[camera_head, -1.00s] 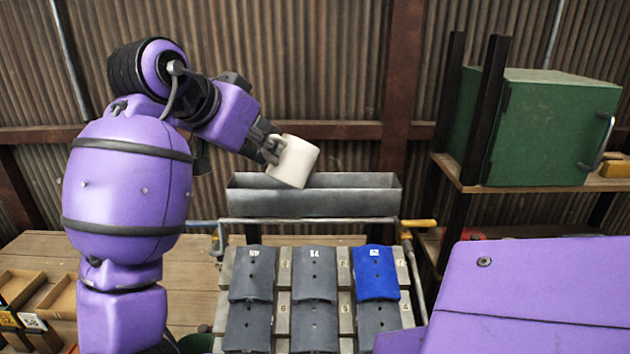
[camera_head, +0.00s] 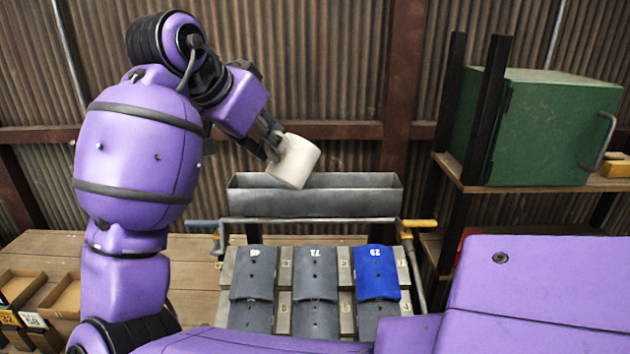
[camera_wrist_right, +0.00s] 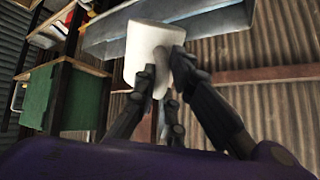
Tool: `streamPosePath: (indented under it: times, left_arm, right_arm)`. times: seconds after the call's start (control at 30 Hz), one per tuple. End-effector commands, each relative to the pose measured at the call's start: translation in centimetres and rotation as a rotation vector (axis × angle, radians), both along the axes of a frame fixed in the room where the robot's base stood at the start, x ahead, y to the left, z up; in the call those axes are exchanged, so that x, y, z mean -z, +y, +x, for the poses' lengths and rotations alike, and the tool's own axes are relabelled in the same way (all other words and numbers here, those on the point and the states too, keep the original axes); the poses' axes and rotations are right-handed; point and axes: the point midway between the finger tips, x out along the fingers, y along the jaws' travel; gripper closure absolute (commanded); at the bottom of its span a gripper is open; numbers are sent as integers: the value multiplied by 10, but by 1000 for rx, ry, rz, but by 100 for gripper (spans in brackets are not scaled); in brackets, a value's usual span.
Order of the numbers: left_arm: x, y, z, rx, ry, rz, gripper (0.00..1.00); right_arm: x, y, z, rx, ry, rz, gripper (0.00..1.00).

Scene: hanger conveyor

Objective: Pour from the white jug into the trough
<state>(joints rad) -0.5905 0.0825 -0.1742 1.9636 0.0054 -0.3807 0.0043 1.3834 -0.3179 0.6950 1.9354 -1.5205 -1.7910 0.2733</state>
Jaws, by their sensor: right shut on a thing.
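The white jug (camera_head: 296,163) is held above the left end of the grey metal trough (camera_head: 340,200), its upper end leaning to the right. Its inside and any contents cannot be seen. My right gripper (camera_head: 274,146) is shut on the jug from its left side. In the right wrist view the jug (camera_wrist_right: 150,48) sits between the fingers of my right gripper (camera_wrist_right: 160,75), and part of the trough (camera_wrist_right: 215,25) shows behind it. My left gripper is not in view.
A rack with grey plates and one blue plate (camera_head: 376,272) stands in front of the trough. A green cabinet (camera_head: 550,130) sits on a shelf at the right. Wooden trays (camera_head: 62,298) lie at the left. A corrugated wall (camera_head: 320,60) stands behind.

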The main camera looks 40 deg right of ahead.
Motion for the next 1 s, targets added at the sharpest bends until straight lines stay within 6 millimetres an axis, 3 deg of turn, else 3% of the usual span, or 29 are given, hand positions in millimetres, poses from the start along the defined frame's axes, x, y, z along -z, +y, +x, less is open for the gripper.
streamPosePath:
  times: [1.0]
  left_arm:
    - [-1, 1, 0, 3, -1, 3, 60]
  right_arm:
    - [-8, -12, 1, 2, 20, 161, 100]
